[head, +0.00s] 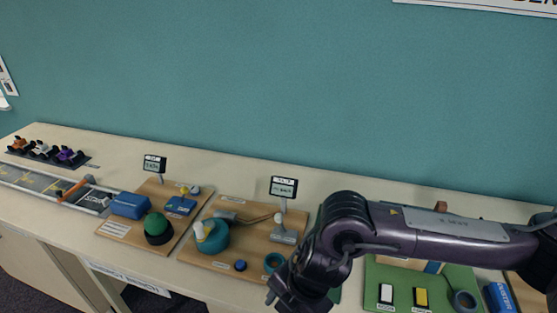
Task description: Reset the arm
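My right arm (420,236) reaches in from the right, bends at a dark joint and points down over the front of the table. My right gripper (285,299) is at the lower edge of the head view, close to the wooden board with the teal round part. Its fingers are dark and partly cut off by the frame, so I cannot tell whether it is open or shut. I see nothing held in it. My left arm and gripper are not in view.
A long table (220,158) runs along a teal wall. A board with a teal drum (214,238), a board with a green dome (157,223) and a green board (393,272) stand on it. A track with an orange barrier (75,189) is at left.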

